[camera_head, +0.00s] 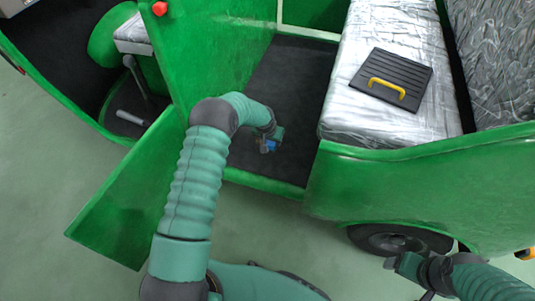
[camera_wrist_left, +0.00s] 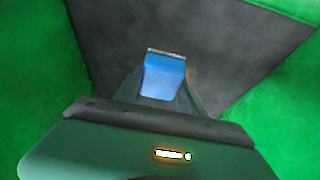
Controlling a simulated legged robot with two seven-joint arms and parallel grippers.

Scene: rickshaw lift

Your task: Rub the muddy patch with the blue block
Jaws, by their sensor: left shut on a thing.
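My left gripper (camera_head: 272,141) is shut on the blue block (camera_head: 268,147), over the dark floor (camera_head: 290,85) of the green rickshaw. In the left wrist view the blue block (camera_wrist_left: 163,80) sits between the fingers, its far edge pale. A faint brownish patch (camera_wrist_left: 193,75) shows on the dark floor just right of the block; it may be the mud, and part of it may be hidden. I cannot tell whether the block touches the floor. My right gripper (camera_head: 400,268) is at the lower right, outside the rickshaw by the wheel; its jaws are unclear.
An opened green door panel (camera_head: 115,215) stands left of my left arm. A wrapped silver seat (camera_head: 365,120) right of the floor bears a black panel with a yellow handle (camera_head: 387,87). Green body walls (camera_head: 420,185) edge the footwell. A black wheel (camera_head: 400,240) is below.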

